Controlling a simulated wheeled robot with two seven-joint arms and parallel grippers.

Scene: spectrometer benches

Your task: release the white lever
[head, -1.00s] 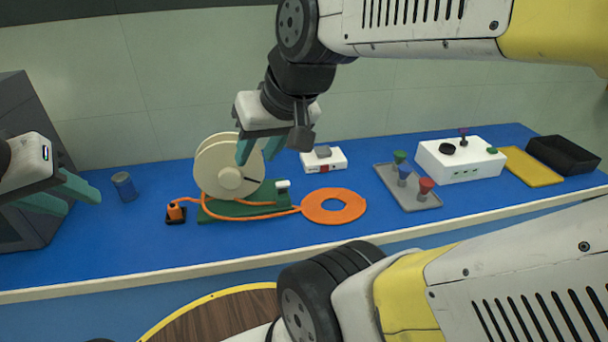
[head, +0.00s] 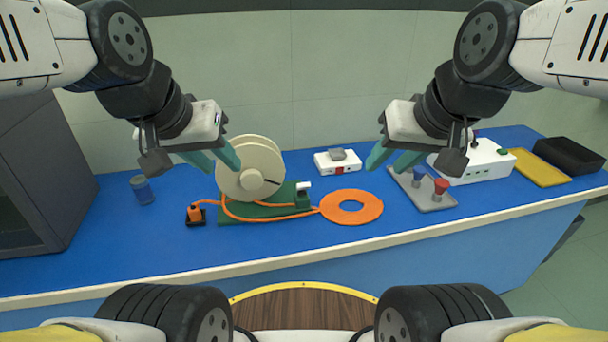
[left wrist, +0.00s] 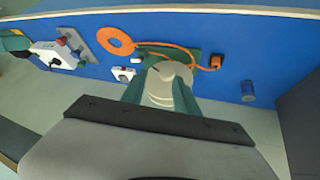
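The white lever (head: 303,186) is a small white tab at the right end of the green base (head: 265,211) under a cream reel (head: 250,168). It also shows in the left wrist view (left wrist: 137,59), beside the reel. My left gripper (head: 213,161) is open and empty; in the head view its fingers overlap the reel's upper left. The left wrist view shows the reel between its parted fingers (left wrist: 160,95). My right gripper (head: 392,162) is open and empty, up and to the right of the lever. Neither gripper touches the lever.
An orange cable runs from an orange plug (head: 195,214) to a flat orange coil (head: 351,208). A small white box (head: 322,165) stands behind the coil. Right are a grey tray (head: 437,204), white instrument (head: 485,167), yellow tray (head: 540,168) and black bin (head: 568,153). A blue cup (head: 142,190) stands left.

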